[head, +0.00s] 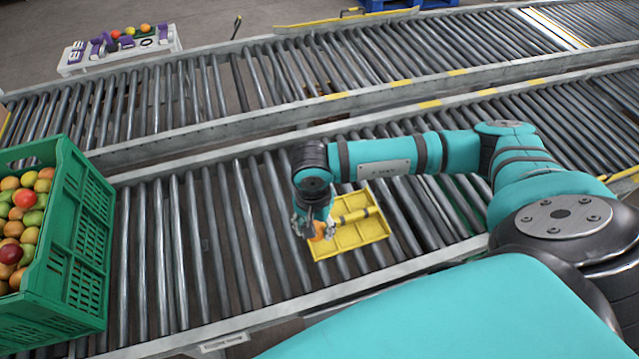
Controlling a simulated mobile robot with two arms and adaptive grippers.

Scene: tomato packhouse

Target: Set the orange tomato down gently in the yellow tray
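The yellow tray (372,232) lies on the near roller conveyor and is split into several compartments. My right arm reaches in from the right, and its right gripper (316,232) points down at the tray's left side. The orange tomato (320,229) sits between its fingers, partly hidden by them, and the gripper looks closed around it. I cannot tell whether the tomato touches the tray floor or hangs just above it. The visible right-hand compartments look empty. My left gripper is not in view.
A green crate (85,235) full of mixed tomatoes stands at the left on the near conveyor (190,260). Bare rollers lie between crate and tray. A second conveyor (400,70) runs behind. A white bench (120,62) with small items stands at the back left.

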